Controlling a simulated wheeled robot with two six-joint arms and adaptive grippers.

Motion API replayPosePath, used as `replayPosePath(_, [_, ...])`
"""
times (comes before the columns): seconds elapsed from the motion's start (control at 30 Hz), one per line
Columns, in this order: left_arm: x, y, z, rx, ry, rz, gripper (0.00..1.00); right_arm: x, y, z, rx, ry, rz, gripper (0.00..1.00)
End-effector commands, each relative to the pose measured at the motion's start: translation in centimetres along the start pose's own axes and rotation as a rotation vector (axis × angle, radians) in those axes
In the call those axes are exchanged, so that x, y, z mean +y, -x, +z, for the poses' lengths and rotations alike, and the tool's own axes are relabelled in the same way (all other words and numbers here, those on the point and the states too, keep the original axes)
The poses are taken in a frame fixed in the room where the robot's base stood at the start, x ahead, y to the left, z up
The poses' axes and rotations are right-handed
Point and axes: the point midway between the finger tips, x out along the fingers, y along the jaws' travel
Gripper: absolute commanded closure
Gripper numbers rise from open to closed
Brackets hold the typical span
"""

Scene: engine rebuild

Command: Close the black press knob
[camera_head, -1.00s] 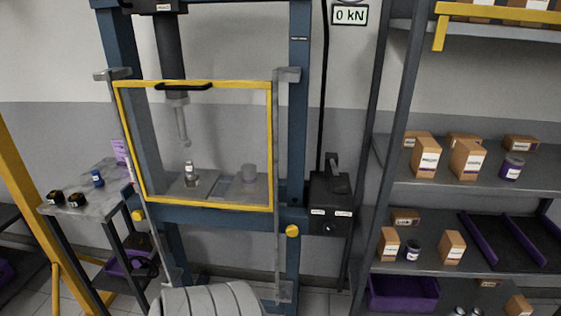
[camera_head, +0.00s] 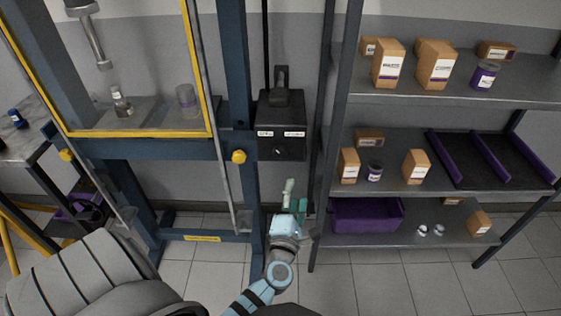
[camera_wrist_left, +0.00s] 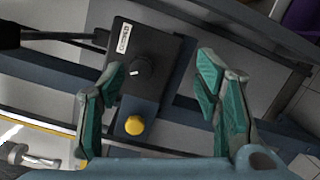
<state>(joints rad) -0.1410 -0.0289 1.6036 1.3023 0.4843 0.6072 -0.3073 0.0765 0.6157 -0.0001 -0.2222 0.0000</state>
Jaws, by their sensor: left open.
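The black press knob (camera_head: 278,151) is a small round dial with a white mark, on the front of the black pump box (camera_head: 281,115) beside the press frame. In the left wrist view the knob (camera_wrist_left: 140,66) shows near the middle, with its white mark towards the left. My left gripper (camera_head: 295,197) is below and in front of the box. In the left wrist view its two teal fingers (camera_wrist_left: 160,85) are wide apart, with nothing between them, and the knob appears beyond them, not touched. My right gripper is not in view.
Two white labels (camera_head: 280,134) sit above the knob, too small to read surely. A yellow knob (camera_head: 239,157) is on the blue press frame (camera_head: 148,148), left of the box. The yellow-edged guard (camera_head: 138,134) is further left. Shelves with boxes and a purple bin (camera_head: 366,215) stand at right.

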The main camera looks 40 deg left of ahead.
Motion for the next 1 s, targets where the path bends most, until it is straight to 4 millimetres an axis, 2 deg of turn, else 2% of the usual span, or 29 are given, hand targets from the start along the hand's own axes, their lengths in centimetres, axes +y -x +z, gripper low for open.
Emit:
replayPosePath(0.03, [2.3,-0.1,-1.1,0.071,0.194,0.046,0.42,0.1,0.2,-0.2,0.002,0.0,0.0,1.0])
replayPosePath(0.1, [3.0,-0.1,-2.9,0.155,0.386,0.078,0.42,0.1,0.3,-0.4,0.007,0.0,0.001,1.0])
replayPosePath(0.13, [3.0,-0.2,-3.2,0.168,0.412,0.085,0.42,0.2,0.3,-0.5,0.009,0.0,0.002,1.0])
replayPosePath(0.27, [3.2,-2.2,-3.4,0.162,0.428,0.089,0.42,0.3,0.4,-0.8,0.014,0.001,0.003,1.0])
replayPosePath(0.5, [3.3,-8.9,-4.6,0.162,0.424,0.088,0.42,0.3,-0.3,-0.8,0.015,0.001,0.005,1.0])
replayPosePath(0.63, [3.3,-11.9,-5.2,0.162,0.422,0.086,0.42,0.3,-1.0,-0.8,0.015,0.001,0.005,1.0])
replayPosePath(0.8, [3.5,-13.9,-5.4,0.161,0.423,0.084,0.42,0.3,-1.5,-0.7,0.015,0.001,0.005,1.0])
replayPosePath(1.0, [3.5,-14.2,-5.5,0.161,0.422,0.083,0.42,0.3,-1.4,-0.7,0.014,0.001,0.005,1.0])
